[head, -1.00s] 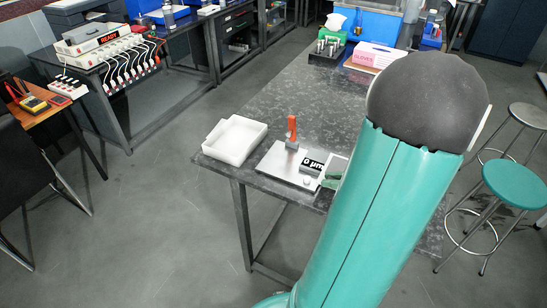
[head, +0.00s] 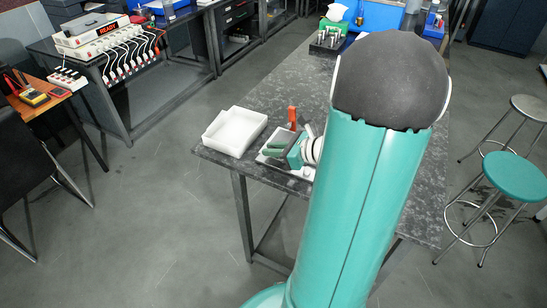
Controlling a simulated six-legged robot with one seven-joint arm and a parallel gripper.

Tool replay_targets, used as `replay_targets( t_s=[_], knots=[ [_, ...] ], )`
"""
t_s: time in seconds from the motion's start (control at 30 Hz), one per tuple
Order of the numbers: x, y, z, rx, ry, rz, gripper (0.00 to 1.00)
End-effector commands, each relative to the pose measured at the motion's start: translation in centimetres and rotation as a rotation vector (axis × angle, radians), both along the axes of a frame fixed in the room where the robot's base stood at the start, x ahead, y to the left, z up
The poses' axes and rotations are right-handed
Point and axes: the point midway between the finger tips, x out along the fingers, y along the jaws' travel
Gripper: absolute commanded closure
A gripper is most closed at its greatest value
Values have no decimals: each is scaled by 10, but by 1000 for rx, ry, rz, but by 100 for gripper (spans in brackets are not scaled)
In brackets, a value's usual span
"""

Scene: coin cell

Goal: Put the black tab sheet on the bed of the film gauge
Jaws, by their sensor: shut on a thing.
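The film gauge (head: 300,173) is a light metal plate with an upright orange lever (head: 292,114), near the front-left corner of the dark speckled table. My gripper (head: 270,150), with green fingers, is over the gauge's plate, just in front of the lever, and covers much of the bed and the readout. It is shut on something. The black tab sheet cannot be made out at the fingers or elsewhere; what is held is too small or hidden. Whether the fingers touch the bed cannot be told.
A white open tray (head: 235,131) stands just left of the gauge on the table (head: 300,94). My arm hides the right part of the table. A green tissue box (head: 333,25) and a dark rack (head: 327,44) stand at the back. The table's middle beyond the gauge is clear.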

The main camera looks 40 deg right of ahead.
Motion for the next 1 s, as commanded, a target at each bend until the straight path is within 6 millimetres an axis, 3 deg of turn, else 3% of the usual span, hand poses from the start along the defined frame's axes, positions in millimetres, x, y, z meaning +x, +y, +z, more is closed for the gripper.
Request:
replay_targets(
  t_s=[0.27,0.67,0.7,0.8,1.0],
  knots=[
    [1,0,-33,4,1,-1,100],
    [1,0,-38,1,0,1,100],
    [1,0,-38,1,0,1,78],
    [1,0,-38,0,0,1,63],
    [1,0,-37,0,0,1,63]
  ],
)
